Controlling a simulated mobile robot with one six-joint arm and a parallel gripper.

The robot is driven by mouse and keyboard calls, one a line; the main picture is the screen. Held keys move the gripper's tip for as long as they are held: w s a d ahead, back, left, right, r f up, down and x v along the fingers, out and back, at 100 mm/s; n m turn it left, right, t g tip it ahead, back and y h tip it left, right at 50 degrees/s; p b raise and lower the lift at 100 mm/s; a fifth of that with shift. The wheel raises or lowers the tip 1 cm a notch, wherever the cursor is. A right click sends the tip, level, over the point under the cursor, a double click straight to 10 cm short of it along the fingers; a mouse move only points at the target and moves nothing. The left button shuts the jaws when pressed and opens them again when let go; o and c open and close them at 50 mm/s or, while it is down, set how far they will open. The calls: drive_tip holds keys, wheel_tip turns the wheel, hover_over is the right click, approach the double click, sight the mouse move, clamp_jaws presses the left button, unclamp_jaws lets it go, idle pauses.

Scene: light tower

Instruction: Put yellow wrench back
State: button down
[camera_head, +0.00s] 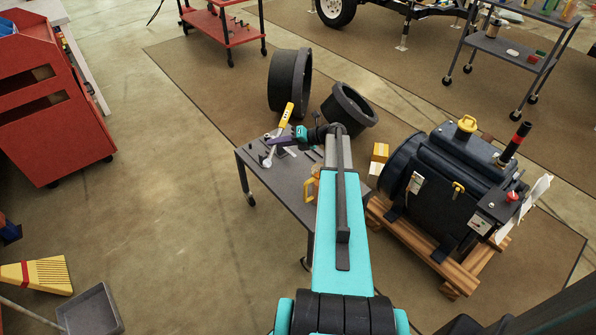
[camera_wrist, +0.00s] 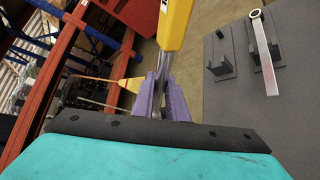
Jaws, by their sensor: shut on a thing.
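My gripper (camera_head: 276,138) is shut on the yellow wrench (camera_head: 286,115) above the far left end of the small grey table (camera_head: 285,184). In the wrist view the purple fingers of my gripper (camera_wrist: 166,92) pinch the wrench's shiny metal shaft, with the yellow part (camera_wrist: 174,24) beyond them at the top. The wrench's lower end is hidden behind my gripper. To the right in the wrist view, the grey tabletop (camera_wrist: 290,135) carries an empty dark two-post holder (camera_wrist: 219,62). Beside it, a silver wrench (camera_wrist: 268,60) lies across another holder.
A dark engine (camera_head: 430,185) on a wooden pallet (camera_head: 440,268) is to the right. A red cabinet (camera_head: 50,130) is at the left. The floor left of the table is open.

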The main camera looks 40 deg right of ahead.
drive_tip(key=s+d+f+m+h, duration=0.1)
drive_tip(key=s+d+f+m, duration=0.2)
drive_tip(key=d, duration=0.6)
drive_tip(key=s+d+f+m+t+h+b, duration=0.1)
drive_tip(key=s+d+f+m, duration=0.3)
drive_tip(key=s+d+f, duration=0.2)
drive_tip(key=s+d+f+m+b, duration=0.1)
drive_tip(key=s+d+f+m, duration=0.2)
drive_tip(key=d, duration=1)
wheel_tip(320, 180, down, 4)
drive_tip(key=shift+s+f+m+t+h, duration=0.15)
drive_tip(key=shift+s+m+t+h, duration=0.2)
drive_tip(key=shift+s, duration=0.85)
drive_tip(key=shift+a, duration=0.2)
drive_tip(key=a, duration=0.9)
drive_tip(key=w+a, duration=0.1)
drive_tip(key=a, duration=0.4)
drive_tip(key=shift+w+a+p, duration=0.2)
drive_tip(key=shift+a+p, duration=0.1)
drive_tip(key=shift+a, duration=1.7)
drive_tip(key=shift+d+f, duration=0.15)
drive_tip(key=shift+f, duration=0.1)
